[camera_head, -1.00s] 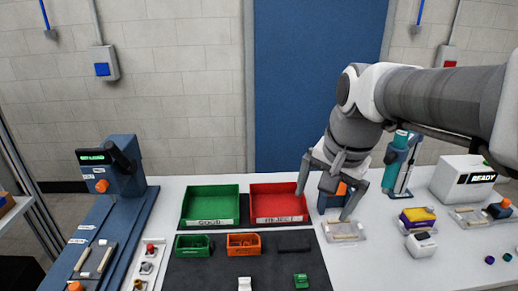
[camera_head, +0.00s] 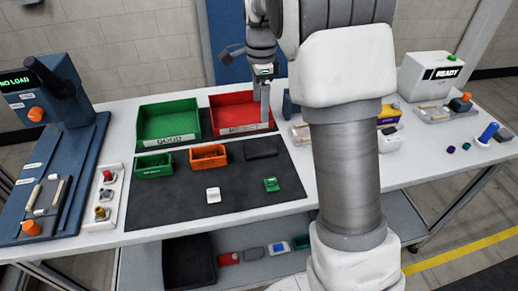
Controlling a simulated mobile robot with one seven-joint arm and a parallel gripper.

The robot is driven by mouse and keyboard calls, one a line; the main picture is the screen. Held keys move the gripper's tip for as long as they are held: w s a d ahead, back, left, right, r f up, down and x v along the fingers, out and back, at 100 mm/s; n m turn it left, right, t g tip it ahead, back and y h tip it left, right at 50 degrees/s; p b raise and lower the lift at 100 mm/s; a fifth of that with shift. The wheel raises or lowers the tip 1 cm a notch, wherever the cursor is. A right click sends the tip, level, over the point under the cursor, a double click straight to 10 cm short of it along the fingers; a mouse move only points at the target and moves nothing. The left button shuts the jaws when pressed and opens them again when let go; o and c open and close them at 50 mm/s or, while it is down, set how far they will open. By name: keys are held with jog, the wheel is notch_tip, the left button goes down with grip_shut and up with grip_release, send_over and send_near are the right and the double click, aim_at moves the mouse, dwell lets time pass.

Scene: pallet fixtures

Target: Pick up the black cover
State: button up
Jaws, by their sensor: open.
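A low black piece (camera_head: 261,147), which looks like the black cover, lies on the dark mat (camera_head: 225,188) just right of the orange tray. It is hard to tell apart from the mat. My gripper (camera_head: 264,105) hangs above and behind it, near the right front of the red REJECT bin. The gripper is open and holds nothing that I can see. One finger points down in front of the red bin; the other is partly hidden or unclear. My arm blocks part of the table on the right.
Green (camera_head: 168,123) and red (camera_head: 229,101) bins stand behind small green (camera_head: 154,165) and orange (camera_head: 208,156) trays. A white block (camera_head: 213,194) and a green part (camera_head: 271,184) sit on the mat. A blue press (camera_head: 70,100) stands left. A lower shelf holds a black bin (camera_head: 188,262).

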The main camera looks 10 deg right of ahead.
send_over(260, 149)
jog(key=f, duration=1)
jog(key=shift+w+d+b, duration=0.1)
jog(key=shift+w+b, duration=0.1)
jog(key=shift+b, duration=0.2)
jog(key=f, duration=0.5)
jog(key=shift+s+f, duration=0.15)
jog(key=shift+s, duration=0.05)
jog(key=c, duration=1.4)
